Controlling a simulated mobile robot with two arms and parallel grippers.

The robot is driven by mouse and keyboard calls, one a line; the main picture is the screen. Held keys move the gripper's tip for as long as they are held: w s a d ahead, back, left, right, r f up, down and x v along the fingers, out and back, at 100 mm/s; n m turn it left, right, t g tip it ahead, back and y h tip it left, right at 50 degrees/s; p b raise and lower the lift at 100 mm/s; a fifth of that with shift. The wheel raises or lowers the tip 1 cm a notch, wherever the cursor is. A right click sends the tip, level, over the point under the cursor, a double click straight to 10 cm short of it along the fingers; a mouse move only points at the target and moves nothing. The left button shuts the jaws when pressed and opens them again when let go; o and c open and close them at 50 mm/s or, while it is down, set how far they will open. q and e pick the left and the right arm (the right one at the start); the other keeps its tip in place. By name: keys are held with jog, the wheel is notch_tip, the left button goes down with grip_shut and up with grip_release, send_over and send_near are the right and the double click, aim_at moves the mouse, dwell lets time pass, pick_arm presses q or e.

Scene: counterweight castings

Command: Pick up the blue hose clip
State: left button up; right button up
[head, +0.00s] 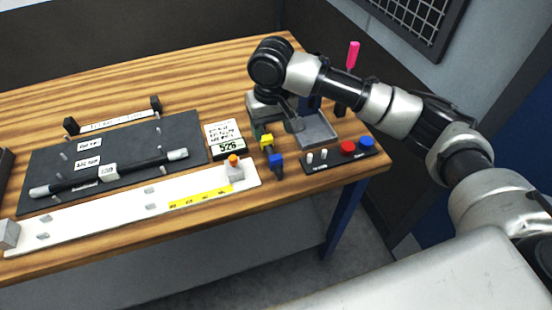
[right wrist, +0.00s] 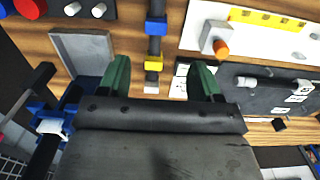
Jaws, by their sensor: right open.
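A blue clip (head: 276,161), which looks like the blue hose clip, is near the front edge of the wooden table, beside a yellow clip (head: 267,141). In the right wrist view the blue clip (right wrist: 156,26) and yellow clip (right wrist: 153,60) sit in line on a dark piece. My right gripper (head: 287,118) hangs above the table just behind the clips. In the right wrist view its green fingers (right wrist: 161,78) are apart and empty. The yellow clip shows between them; the blue clip is farther out, beyond the fingertips. My left gripper is not in view.
A grey tray (head: 318,130) and a black button box (head: 340,157) with red and blue buttons stand right of the clips.

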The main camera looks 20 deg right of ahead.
send_over(276, 157)
jog(key=f, duration=0.5)
jog(key=shift+w+a+f+p, duration=0.15)
jog(key=shift+a+p, duration=0.15)
jog(key=shift+p, duration=0.05)
jog(key=f, duration=0.1)
jog(key=f+p, duration=0.1)
jog(key=f, duration=0.2)
jog(key=shift+s+d+f, duration=0.15)
jog(key=shift+s+d, duration=0.1)
jog(key=shift+d, duration=0.05)
jog(key=shift+f, duration=0.5)
jog(key=c, duration=0.8)
